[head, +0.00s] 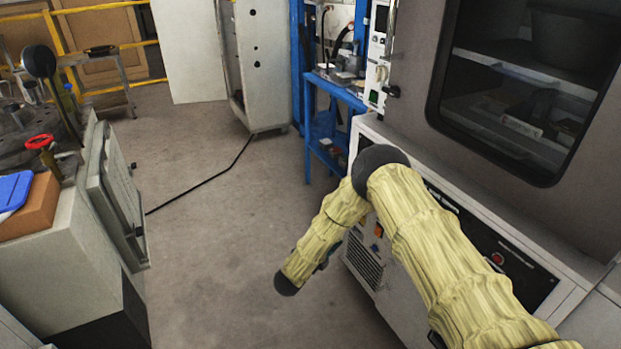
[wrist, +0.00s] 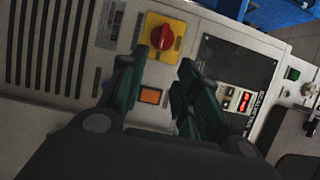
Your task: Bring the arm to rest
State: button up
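My arm (head: 430,235), in a yellowish fabric sleeve, reaches in from the lower right of the head view and bends at a dark elbow. Its forearm points down and left, beside the front of a grey machine. My gripper is mostly hidden behind the forearm in the head view. In the wrist view my gripper (wrist: 168,68) shows two dark green fingers set well apart, with nothing between them. Behind the fingers is the machine's panel, with a red knob on a yellow plate (wrist: 163,36) and an orange button (wrist: 150,95).
The grey machine (head: 372,285) with a dark window stands close at the right. A bench (head: 60,265) with a blue item (head: 14,190) is at the left. A blue rack (head: 320,130) stands behind. The floor (head: 215,240) between is open, crossed by a black cable (head: 205,183).

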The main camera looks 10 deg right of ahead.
jog(key=s+f+n+g+y, duration=0.1)
jog(key=s+f+n+y, duration=0.45)
jog(key=s+n, duration=0.3)
jog(key=s+f+n+g+y, duration=0.1)
jog(key=s+f+n+y, duration=0.4)
jog(key=s+f+n, duration=0.4)
jog(key=s+d+r+n+g+y, duration=0.15)
jog(key=s+n+g, duration=0.35)
jog(key=s, duration=1.2)
jog(key=s+d+r+n+g+y, duration=0.1)
jog(key=s+d+r+n+g, duration=0.3)
jog(key=s, duration=1.4)
notch_tip(320, 180, up, 22)
jog(key=a+g+p, duration=0.1)
jog(key=p, duration=2.2)
jog(key=shift+a+n, duration=0.25)
jog(key=shift+n, duration=0.1)
